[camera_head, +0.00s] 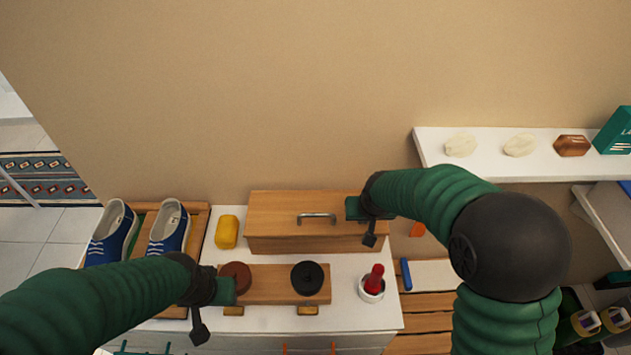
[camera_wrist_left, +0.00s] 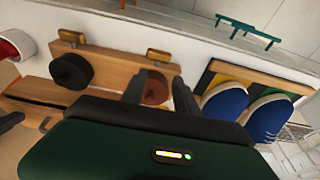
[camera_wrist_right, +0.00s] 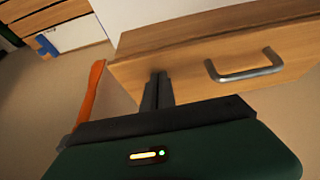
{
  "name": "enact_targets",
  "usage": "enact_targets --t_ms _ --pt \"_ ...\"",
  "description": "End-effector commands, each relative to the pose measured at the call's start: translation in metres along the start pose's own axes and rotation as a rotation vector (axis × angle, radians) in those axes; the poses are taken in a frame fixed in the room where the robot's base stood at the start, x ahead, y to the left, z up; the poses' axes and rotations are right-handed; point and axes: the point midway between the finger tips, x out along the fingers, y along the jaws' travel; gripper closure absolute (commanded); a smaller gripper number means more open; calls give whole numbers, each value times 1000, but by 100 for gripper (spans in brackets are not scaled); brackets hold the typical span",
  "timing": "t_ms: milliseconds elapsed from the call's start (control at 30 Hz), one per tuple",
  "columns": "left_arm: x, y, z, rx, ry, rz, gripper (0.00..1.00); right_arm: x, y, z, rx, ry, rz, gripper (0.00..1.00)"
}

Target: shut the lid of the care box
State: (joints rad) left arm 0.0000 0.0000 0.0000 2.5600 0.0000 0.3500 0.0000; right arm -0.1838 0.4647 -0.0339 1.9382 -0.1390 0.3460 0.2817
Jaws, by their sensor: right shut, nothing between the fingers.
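The care box (camera_head: 275,213) is a long wooden box against the wall, with its grey metal handle (camera_head: 317,217) on the panel facing up. The lid appears down; I cannot tell if a small gap remains. My right gripper (camera_head: 355,209) is at the box's right end. In the right wrist view its fingers (camera_wrist_right: 157,90) are together and empty, over the edge of the box panel (camera_wrist_right: 190,75); contact is unclear. My left gripper (camera_head: 226,291) is by the left end of the wooden stand (camera_head: 270,288). Its fingers (camera_wrist_left: 158,95) are apart near the brown disc (camera_wrist_left: 155,87).
A black disc (camera_head: 307,278) sits on the stand. A yellow block (camera_head: 227,232) is left of the box. A red-topped item (camera_head: 375,280) stands in a white cup at right. Blue shoes (camera_head: 168,228) stand at left. A white shelf (camera_head: 480,178) juts out at upper right.

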Motion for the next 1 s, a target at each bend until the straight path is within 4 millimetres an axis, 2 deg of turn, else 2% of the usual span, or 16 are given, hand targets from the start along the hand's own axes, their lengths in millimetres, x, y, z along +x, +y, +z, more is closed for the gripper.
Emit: enact_targets --t_ms 300,567,1000 --pt "11 0 3 0 0 0 64 12 0 9 0 0 0 100" --pt "9 0 2 0 0 0 64 11 0 8 0 -1 0 100" --pt "-24 0 -6 0 0 0 64 -27 0 -8 -1 0 0 100"
